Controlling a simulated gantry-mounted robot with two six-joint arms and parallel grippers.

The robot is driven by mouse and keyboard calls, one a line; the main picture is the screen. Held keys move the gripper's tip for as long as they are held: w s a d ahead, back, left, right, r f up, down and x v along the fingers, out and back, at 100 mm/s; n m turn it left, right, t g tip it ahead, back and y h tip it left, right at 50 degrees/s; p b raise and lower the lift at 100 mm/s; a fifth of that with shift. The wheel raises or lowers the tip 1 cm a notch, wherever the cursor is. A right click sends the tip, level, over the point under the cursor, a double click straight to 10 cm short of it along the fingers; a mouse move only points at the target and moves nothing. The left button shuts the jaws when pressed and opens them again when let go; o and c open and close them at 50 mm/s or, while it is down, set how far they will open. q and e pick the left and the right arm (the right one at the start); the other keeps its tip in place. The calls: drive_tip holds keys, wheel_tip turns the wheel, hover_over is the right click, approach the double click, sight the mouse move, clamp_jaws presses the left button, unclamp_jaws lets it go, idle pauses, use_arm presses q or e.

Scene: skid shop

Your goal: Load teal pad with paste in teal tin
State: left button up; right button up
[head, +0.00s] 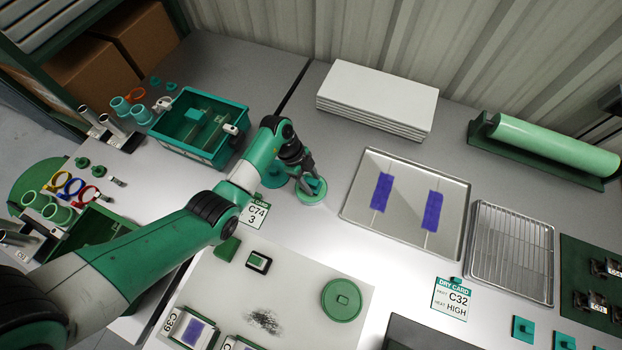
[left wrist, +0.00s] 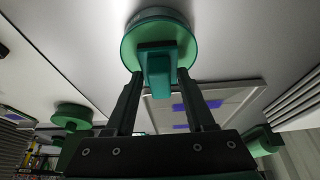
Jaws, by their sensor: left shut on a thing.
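My left gripper (head: 309,184) is shut on a small teal pad (left wrist: 159,74), gripping its block-like handle. The pad is at a round green-teal tin (head: 311,195) on the grey table, right of the C74 card. In the left wrist view the tin (left wrist: 150,23) lies just past my left gripper (left wrist: 158,90), with the pad's dark edge in front of it. I cannot tell whether the pad touches the paste; the pad's face is hidden. My right gripper is not in view.
A metal tray (head: 405,172) with two purple patches lies to the right, beside a wire rack (head: 512,250). A white board (head: 300,315) in front holds a round green lidded tin (head: 342,299) and a dark-framed block (head: 258,262). A teal bin (head: 200,130) stands left.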

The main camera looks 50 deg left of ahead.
sight(318, 183)
use_arm(q)
drive_tip(key=shift+f+b, duration=0.3)
drive_tip(key=shift+f, duration=0.25)
idle(0.7)
drive_tip(key=shift+s+f+p, duration=0.1)
drive_tip(key=shift+f+p, duration=0.05)
drive_tip(key=shift+p, duration=0.2)
idle(1.5)
wheel_tip(318, 183, up, 8)
drive_tip(key=p, duration=0.8)
drive_tip(key=shift+f+p, duration=0.25)
drive_tip(key=shift+p, duration=0.15)
drive_tip(key=shift+f, duration=0.1)
wheel_tip(318, 183, up, 26)
drive_tip(key=p, duration=2.6)
drive_tip(key=shift+r, duration=0.25)
